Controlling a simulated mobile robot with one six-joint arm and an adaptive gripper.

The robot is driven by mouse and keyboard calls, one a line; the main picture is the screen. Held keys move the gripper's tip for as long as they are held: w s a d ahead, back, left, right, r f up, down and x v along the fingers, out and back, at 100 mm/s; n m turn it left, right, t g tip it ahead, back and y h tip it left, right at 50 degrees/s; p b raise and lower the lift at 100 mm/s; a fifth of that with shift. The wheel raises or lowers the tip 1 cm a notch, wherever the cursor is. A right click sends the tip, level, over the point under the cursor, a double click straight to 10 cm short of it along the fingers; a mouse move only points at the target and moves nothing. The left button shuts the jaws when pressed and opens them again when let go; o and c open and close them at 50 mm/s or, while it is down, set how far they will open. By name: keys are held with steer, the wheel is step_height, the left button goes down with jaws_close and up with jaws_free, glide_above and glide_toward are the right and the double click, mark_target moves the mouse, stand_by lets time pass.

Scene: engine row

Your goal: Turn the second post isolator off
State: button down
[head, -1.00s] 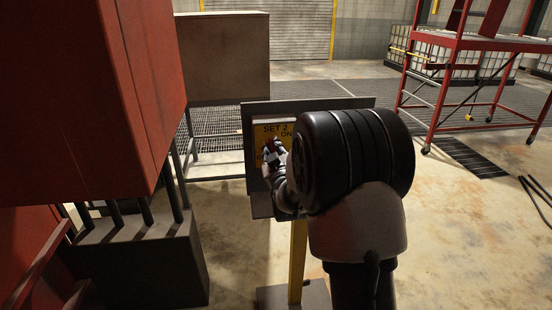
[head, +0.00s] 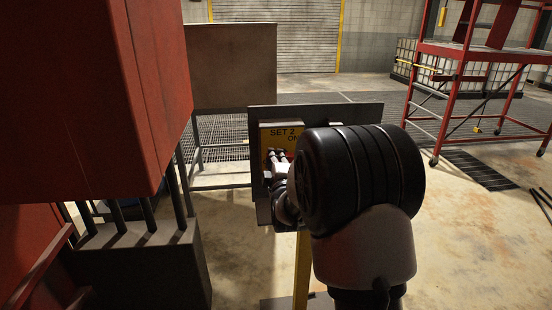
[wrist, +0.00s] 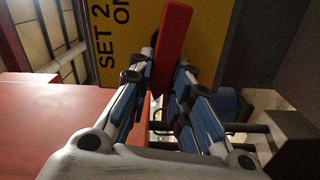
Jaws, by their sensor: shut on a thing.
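The second isolator's yellow plate (head: 268,136) reads "SET 2" and "ON" on a dark post-mounted panel (head: 340,112). My gripper (head: 277,157) is at the plate, below the lettering. My wrist and forearm cover the plate's right and lower part. In the wrist view, the red handle (wrist: 174,38) stands in front of the yellow plate, which also shows there (wrist: 228,30). My gripper's blue-padded fingers (wrist: 165,75) are shut on the handle's near end. The handle's pivot and any OFF mark are hidden.
A large red cabinet (head: 90,90) stands close on the left. A brown box (head: 235,65) is behind the panel. A red wheeled platform frame (head: 470,75) stands at the back right. The floor (head: 470,230) to the right is mostly clear.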

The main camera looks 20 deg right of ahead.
steer(key=shift+f+n, duration=0.1)
steer(key=shift+n, duration=0.9)
steer(key=c, duration=1.5)
jaws_free()
steer(key=shift+f, duration=0.15)
steer(key=v, duration=1.2)
steer(key=shift+a, duration=0.1)
